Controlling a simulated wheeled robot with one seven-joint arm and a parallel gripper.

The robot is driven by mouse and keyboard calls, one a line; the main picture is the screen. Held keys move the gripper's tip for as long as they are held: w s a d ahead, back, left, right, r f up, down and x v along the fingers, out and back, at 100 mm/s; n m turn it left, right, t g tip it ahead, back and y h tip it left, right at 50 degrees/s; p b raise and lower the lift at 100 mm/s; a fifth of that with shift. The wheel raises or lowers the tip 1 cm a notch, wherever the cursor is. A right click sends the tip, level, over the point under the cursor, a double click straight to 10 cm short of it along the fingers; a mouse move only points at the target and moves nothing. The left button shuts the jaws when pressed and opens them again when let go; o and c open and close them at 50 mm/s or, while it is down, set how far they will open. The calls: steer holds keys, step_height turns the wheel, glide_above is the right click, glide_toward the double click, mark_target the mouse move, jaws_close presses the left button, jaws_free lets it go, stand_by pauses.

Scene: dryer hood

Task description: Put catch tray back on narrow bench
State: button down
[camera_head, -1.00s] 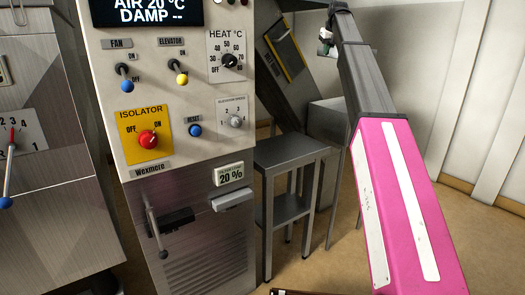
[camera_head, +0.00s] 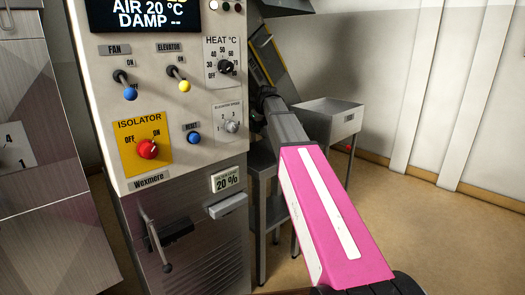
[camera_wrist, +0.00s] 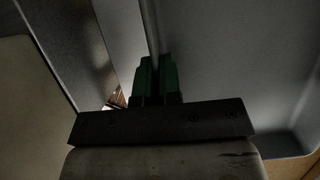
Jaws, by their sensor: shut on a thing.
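My gripper (camera_wrist: 155,70) shows green fingers in the wrist view, shut on a thin upright grey edge. That edge belongs to a grey sheet-metal piece, which I take to be the catch tray (camera_wrist: 225,70); its smooth wall fills the right side. The narrow bench (camera_head: 262,160), a small grey metal table with a lower shelf, stands right of the cabinet, partly hidden by my arm.
The control cabinet (camera_head: 170,105) with knobs and levers stands close on the left. A dark sloping chute (camera_head: 285,60) hangs behind my arm's end. A grey metal box on legs (camera_head: 325,118) stands behind the bench. The floor at right (camera_head: 430,230) is clear.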

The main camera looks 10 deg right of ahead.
mark_target(256, 154)
step_height(256, 154, down, 10)
steer(key=shift+r, duration=0.1)
stand_by(0.4)
steer(key=c, duration=1.3)
jaws_free()
steer(key=v, duration=1.2)
steer(key=shift+w, duration=0.1)
